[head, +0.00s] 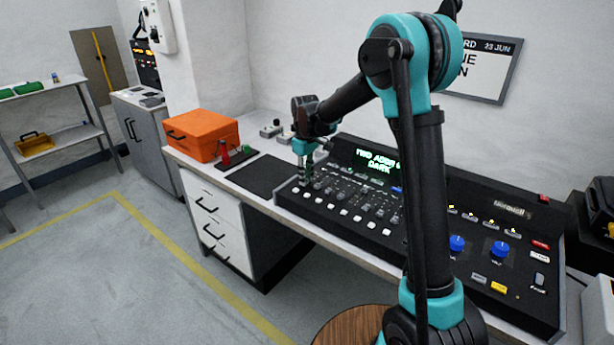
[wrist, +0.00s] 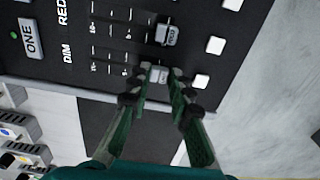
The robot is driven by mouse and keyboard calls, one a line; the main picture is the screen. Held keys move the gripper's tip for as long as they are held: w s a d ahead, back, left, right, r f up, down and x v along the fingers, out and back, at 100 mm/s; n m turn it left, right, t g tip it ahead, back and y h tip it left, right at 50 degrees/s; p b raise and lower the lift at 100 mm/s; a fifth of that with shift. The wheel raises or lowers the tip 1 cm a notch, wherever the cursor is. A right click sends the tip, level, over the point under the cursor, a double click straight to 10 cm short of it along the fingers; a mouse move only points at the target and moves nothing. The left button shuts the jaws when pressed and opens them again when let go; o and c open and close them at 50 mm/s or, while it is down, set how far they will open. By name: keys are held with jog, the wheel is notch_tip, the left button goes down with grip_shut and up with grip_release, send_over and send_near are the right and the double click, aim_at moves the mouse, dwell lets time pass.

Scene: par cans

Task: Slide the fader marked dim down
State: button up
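In the wrist view, the fader marked dim has its label (wrist: 67,53) at the left end of its scale. Its light cap (wrist: 159,75) is at the far end of the scale from the label. My gripper (wrist: 161,70) has one fingertip on each side of this cap, along the track. I cannot tell whether both fingertips press on it. In the head view, my gripper (head: 303,183) points down at the left end of the black console (head: 345,222). The cap is hidden there.
In the wrist view, the red fader's cap (wrist: 167,35) is close beside the dim cap. White buttons (wrist: 202,81) run along the console's edge. In the head view, a dark mat (head: 262,174) and an orange case (head: 202,134) are left of the console.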

jog(key=o, duration=0.4)
notch_tip(320, 180, up, 12)
dwell(0.5)
